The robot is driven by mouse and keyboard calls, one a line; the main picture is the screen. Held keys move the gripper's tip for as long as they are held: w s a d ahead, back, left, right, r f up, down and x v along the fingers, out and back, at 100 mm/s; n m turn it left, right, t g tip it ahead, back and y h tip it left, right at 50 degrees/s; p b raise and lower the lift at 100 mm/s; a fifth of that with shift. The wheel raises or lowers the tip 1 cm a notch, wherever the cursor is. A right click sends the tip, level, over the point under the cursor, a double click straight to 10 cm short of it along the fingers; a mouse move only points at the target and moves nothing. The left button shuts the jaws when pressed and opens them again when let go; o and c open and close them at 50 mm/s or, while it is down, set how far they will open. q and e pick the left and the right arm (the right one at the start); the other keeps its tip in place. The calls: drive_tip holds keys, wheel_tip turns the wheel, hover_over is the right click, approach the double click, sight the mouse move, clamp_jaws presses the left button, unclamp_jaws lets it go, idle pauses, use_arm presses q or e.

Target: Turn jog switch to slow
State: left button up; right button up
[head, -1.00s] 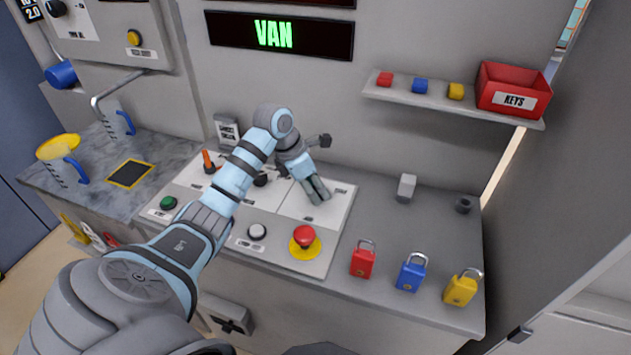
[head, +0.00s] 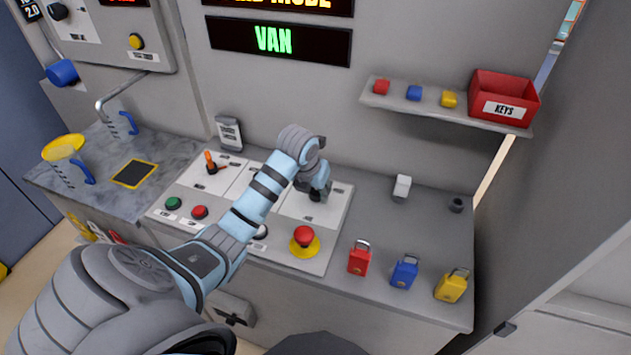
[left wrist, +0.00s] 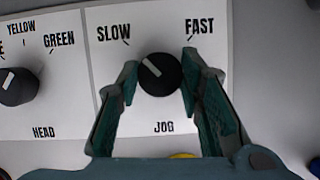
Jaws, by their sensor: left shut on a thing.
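The jog switch (left wrist: 160,74) is a round black knob on a white panel (left wrist: 250,12), labelled JOG below, SLOW at upper left and FAST at upper right. Its white pointer line slants to the upper left, toward SLOW. My left gripper (left wrist: 160,68) has one finger on each side of the knob and is shut on it. In the head view my left gripper (head: 316,190) points down at the right-hand panel section and largely hides the knob. My right gripper is not in view.
The head selector knob (left wrist: 15,86) sits left of the jog panel. A red emergency button (head: 304,236) on a yellow base is in front. Red (head: 359,259), blue (head: 404,271) and yellow (head: 451,286) padlocks stand to the right. An orange lever (head: 211,162) is left.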

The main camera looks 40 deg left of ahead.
use_arm(q)
drive_tip(key=shift+f+n, duration=0.1)
drive_tip(key=shift+n, duration=0.4)
drive_tip(key=o, duration=1.1)
drive_tip(key=shift+o, duration=0.2)
drive_tip(key=shift+r, duration=0.2)
drive_tip(key=v, duration=0.7)
drive_tip(key=shift+d, duration=0.2)
